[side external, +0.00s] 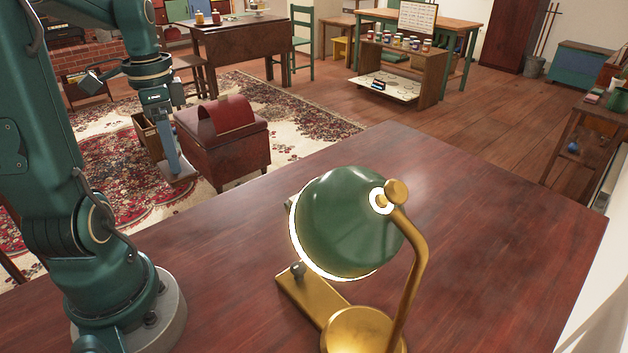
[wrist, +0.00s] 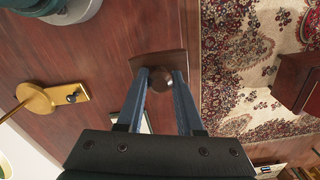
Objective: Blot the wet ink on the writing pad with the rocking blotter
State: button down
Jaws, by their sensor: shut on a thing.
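The rocking blotter (wrist: 171,60) shows in the wrist view as a dark brown wooden block with a round brown knob. My gripper (wrist: 163,79) has its two blue fingers shut on the knob, one on each side. A pale strip with a dark edge, likely the writing pad (wrist: 147,126), shows between the fingers; most of it is hidden by my gripper, and no ink can be made out.
A brass desk lamp with a green shade (side external: 347,222) stands on the dark red desk (side external: 480,220); its base (wrist: 42,98) is left of the blotter in the wrist view. The desk edge runs close beside the blotter, with a patterned rug (wrist: 243,45) below. The desk's right part is clear.

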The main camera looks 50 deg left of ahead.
jog(key=shift+w+a+r, duration=0.2)
jog(key=shift+a+r, duration=0.05)
jog(key=shift+r, duration=0.15)
jog(key=w+d+m, duration=0.4)
jog(key=w, duration=0.5)
jog(key=w+d+m, duration=0.3)
jog(key=w, duration=0.6)
jog(key=shift+w+d+f+m, duration=0.4)
jog(key=shift+d+f, duration=0.7)
jog(key=shift+f, duration=0.35)
jog(key=shift+w+d+f+m, duration=0.25)
jog(key=shift+w+d+f, duration=0.2)
jog(key=shift+d+f, duration=0.85)
jog(key=shift+w+d+f+m, duration=0.4)
jog(key=shift+d+f, duration=0.45)
jog(key=shift+f, duration=0.8)
jog(key=shift+f, duration=0.6)
notch_tip(320, 180, up, 7)
